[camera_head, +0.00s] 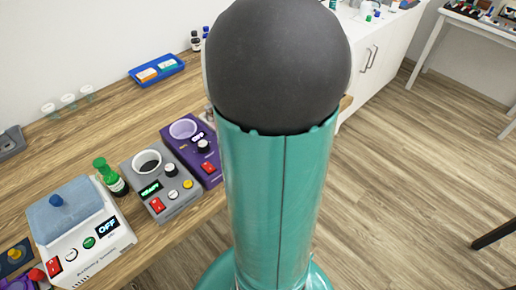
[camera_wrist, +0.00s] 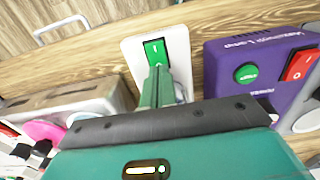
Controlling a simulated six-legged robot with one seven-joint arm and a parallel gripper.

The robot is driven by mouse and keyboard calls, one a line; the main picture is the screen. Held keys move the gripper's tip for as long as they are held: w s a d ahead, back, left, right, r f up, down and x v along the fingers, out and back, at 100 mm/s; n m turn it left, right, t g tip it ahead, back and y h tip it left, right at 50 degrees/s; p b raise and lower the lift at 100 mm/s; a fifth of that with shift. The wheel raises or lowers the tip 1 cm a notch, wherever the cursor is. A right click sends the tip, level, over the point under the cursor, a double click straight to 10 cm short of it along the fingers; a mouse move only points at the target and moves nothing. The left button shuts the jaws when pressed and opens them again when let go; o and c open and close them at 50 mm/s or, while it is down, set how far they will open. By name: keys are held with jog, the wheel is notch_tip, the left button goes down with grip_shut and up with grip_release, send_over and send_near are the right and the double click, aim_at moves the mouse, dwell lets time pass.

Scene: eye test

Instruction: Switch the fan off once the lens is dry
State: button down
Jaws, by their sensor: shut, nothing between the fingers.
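In the wrist view, my gripper (camera_wrist: 158,78) is shut and empty. Its narrow teal fingers point at a green rocker switch (camera_wrist: 155,52) on a white plate (camera_wrist: 178,44). The fingertips overlap the lower edge of the switch in the picture; I cannot tell whether they touch it. The switch bears a white line mark. The fingers and the dark palm hide whatever lies below the plate. I cannot make out a fan or a lens in either view. In the head view my own arm fills the middle and hides the gripper and the switch.
Right of the plate stands a purple device (camera_wrist: 228,62) with a green button (camera_wrist: 246,73) and a red rocker (camera_wrist: 299,65).

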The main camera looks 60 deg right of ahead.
jog(key=shift+f, duration=0.15)
jog(key=shift+r, duration=3.55)
jog(key=w+a+r+n+t, duration=0.1)
jog(key=a+r, duration=0.3)
jog(key=a, duration=1.1)
jog(key=w+a+r+n+t, duration=0.1)
jog(key=a+r+t, duration=0.3)
jog(key=a, duration=1.1)
jog(key=shift+w+r+t, duration=0.25)
jog(key=shift+r+t, duration=0.05)
jog(key=shift+r, duration=0.25)
